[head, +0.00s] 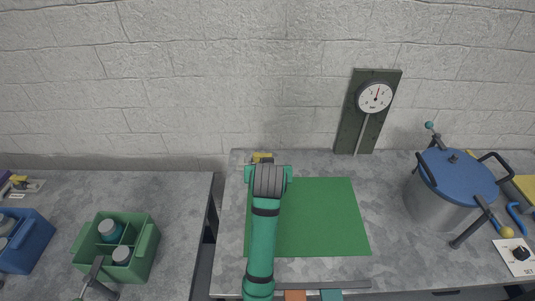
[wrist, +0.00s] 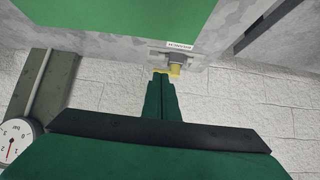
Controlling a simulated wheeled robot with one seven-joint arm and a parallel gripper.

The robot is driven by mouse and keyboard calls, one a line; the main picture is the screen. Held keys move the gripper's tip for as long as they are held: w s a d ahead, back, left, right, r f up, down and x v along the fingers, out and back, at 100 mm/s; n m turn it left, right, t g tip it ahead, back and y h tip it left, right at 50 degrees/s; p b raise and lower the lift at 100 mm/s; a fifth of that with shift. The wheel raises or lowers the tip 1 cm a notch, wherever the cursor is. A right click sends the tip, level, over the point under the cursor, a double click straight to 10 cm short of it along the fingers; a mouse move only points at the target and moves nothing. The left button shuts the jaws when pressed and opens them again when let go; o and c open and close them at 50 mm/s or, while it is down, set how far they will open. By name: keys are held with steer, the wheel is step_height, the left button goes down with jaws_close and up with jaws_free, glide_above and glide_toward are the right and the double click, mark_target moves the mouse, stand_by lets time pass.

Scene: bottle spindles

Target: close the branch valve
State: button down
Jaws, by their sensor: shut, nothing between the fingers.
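The branch valve is a small grey fitting with a yellow handle (wrist: 174,70) and a label plate (wrist: 180,46) that seems to read BRANCH, seen upside down in the wrist view. In the head view its yellow part (head: 262,156) shows at the back left of the right table, mostly hidden behind my arm. My gripper (wrist: 161,76) is shut and empty, its dark green fingers together. The fingertips are at or just in front of the yellow handle; I cannot tell whether they touch it.
A green mat (head: 325,215) lies beside my arm. A gauge (head: 374,97) stands on a dark board at the wall. A steel pot with a blue lid (head: 460,175) stands at right. A green crate with bottles (head: 147,252) and a blue crate (head: 32,252) are on the left table.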

mark_target(262, 157)
steer(key=x, duration=0.9)
steer(key=shift+w+a+f, duration=0.1)
steer(key=shift+f, duration=0.2)
steer(key=w, duration=0.2)
steer(key=shift+w, duration=1.1)
